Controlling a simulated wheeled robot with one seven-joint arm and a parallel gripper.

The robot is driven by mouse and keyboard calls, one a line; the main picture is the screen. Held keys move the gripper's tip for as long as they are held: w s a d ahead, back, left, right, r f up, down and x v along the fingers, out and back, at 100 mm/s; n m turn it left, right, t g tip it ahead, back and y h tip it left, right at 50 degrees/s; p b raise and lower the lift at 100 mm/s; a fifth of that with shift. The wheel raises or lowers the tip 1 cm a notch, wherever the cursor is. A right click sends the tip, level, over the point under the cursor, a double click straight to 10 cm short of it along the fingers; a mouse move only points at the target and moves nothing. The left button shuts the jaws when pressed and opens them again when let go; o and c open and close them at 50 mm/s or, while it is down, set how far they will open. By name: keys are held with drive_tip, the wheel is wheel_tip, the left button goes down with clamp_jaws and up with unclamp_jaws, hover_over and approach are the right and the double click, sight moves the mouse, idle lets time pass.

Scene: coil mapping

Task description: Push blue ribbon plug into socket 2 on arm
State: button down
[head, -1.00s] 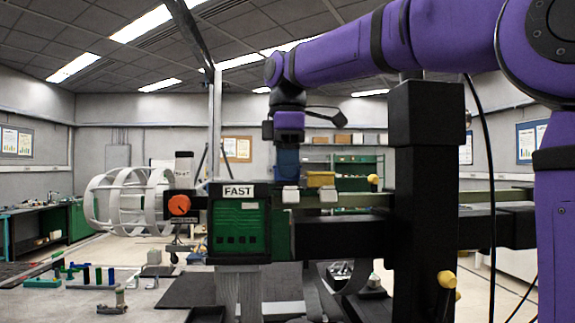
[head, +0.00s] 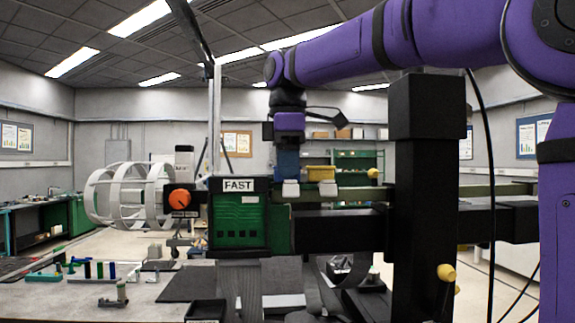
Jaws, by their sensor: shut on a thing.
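My gripper (head: 288,146) points down in the head view, above the horizontal arm of the fixture. It is shut on a blue block (head: 288,164), which looks like the blue ribbon plug; the fingers are dark and hard to make out. The plug is upright, directly over the left white socket (head: 291,188). Its lower end meets or overlaps the socket's top; I cannot tell how deep it sits. A yellow block (head: 320,173) stands on the right white socket (head: 321,189). Socket numbers are not readable.
A green box marked FAST (head: 238,224) with an orange knob (head: 180,199) stands left of the sockets. White coil rings (head: 127,195) are farther left. A thick black post (head: 427,160) rises close on the right. Small parts lie on the bench (head: 140,295).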

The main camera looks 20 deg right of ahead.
idle(0.3)
drive_tip(key=c, duration=0.9)
unclamp_jaws()
wheel_tip(320, 180, up, 11)
drive_tip(key=shift+f, duration=0.15)
drive_tip(key=shift+s, duration=0.1)
